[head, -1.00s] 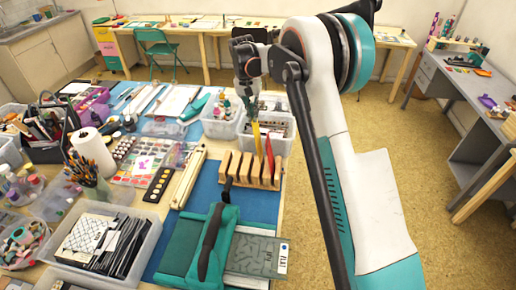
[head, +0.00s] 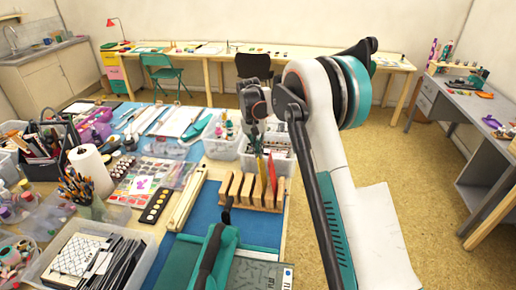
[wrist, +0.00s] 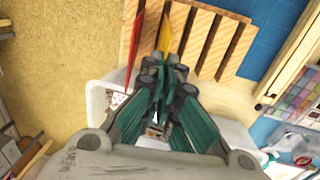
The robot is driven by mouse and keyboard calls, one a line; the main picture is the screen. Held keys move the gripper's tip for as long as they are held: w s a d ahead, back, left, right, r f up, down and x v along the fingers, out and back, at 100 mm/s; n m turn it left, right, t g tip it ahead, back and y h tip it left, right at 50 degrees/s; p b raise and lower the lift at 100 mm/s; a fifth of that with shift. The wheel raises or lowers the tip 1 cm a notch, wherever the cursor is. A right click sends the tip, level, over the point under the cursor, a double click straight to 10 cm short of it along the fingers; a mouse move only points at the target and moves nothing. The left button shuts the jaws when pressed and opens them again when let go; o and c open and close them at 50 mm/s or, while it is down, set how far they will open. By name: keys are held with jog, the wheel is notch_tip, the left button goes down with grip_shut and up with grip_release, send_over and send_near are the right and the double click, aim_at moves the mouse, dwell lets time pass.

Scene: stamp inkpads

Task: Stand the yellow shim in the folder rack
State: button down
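The yellow shim (head: 261,167) is a thin upright strip at the wooden folder rack (head: 235,188), left of a red shim (head: 271,172). My gripper (head: 257,146) is above the rack with its fingers pointing down. In the wrist view, the fingertips (wrist: 165,66) are close together around the near end of the yellow shim (wrist: 165,33). The shim lies in line with a gap between the rack's slats (wrist: 205,45). I cannot tell how deep its lower end sits. The red shim (wrist: 134,50) stands beside it, apart from the fingers.
A clear bin (head: 275,160) stands just behind the rack. A teal die-cutting machine (head: 215,250) on a blue mat (head: 205,212) is in front. The table's right edge is close to the rack.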

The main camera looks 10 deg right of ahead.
jog(key=shift+f, duration=0.5)
jog(key=c, duration=1.7)
grip_release()
jog(key=shift+r, duration=0.15)
jog(key=r, duration=0.1)
jog(key=r+p, duration=0.1)
jog(key=r, duration=0.1)
jog(key=r+p, duration=0.1)
jog(key=shift+w+a+r, duration=0.1)
jog(key=shift+a+r, duration=0.2)
jog(key=shift+r, duration=0.1)
